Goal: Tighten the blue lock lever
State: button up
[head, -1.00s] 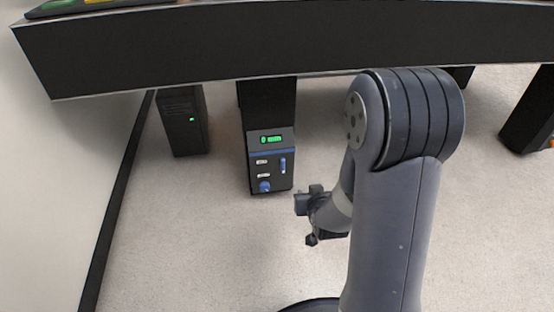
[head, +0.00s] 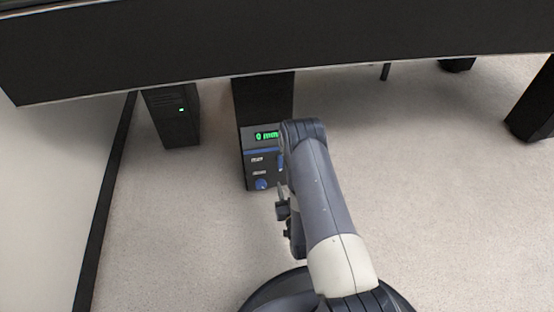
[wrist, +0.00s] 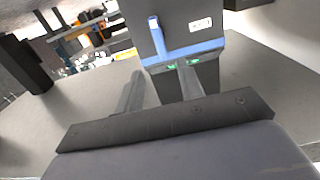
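The blue lock lever (head: 280,162) is on the front of a dark box under the table. In the head view my arm partly covers it. In the wrist view the lever (wrist: 157,36) stands out as a slim blue bar with a pale end, above a blue strip. My gripper (wrist: 160,78) is open and empty there, its two fingers apart and pointing toward the box, short of the lever. In the head view my gripper (head: 283,207) is beside the lower right of the box, mostly hidden by the arm.
The box also has a green display (head: 266,135), white labels and a round blue knob (head: 261,184) at lower left. A dark computer tower (head: 173,117) stands to its left. The black table edge (head: 280,45) hangs above. Floor in front is clear.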

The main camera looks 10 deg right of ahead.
aim_at(281, 163)
jog(key=w+b, duration=0.3)
jog(key=w, duration=0.7)
jog(key=shift+w+f, duration=0.1)
jog(key=shift+w, duration=0.3)
jog(key=shift+c, duration=0.2)
grip_shut()
